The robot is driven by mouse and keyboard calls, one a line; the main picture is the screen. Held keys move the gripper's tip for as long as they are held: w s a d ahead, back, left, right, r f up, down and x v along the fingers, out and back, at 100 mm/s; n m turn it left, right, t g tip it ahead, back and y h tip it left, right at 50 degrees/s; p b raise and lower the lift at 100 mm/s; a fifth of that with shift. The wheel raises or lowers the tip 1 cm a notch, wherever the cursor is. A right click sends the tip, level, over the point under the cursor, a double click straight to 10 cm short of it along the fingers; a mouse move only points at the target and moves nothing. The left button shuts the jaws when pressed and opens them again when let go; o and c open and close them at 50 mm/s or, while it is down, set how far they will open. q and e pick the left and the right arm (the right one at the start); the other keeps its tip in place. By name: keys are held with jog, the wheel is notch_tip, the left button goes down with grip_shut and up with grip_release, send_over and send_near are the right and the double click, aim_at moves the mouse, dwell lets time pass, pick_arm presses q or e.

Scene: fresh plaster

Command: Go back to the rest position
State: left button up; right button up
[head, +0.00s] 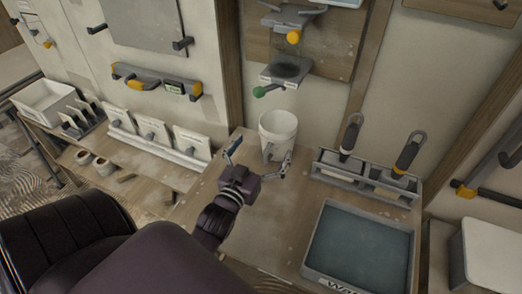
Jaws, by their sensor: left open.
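My left gripper (259,157) is open on the wooden worktop, with its two fingers spread and pointing away from me. A white cup-like container (279,124) stands upright just beyond the fingers. One fingertip is to the left of it, and the other is at its lower right front. I cannot tell whether a finger touches it. Nothing shows held in the jaws. My right gripper is not in view.
A grey tray of bluish water (312,262) sits at the right front. A rack with two dark-handled tools (325,168) stands behind it. A dispenser with a green knob (260,91) overhangs the cup.

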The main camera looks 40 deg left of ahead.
pick_arm(q)
jog(key=shift+v, duration=0.9)
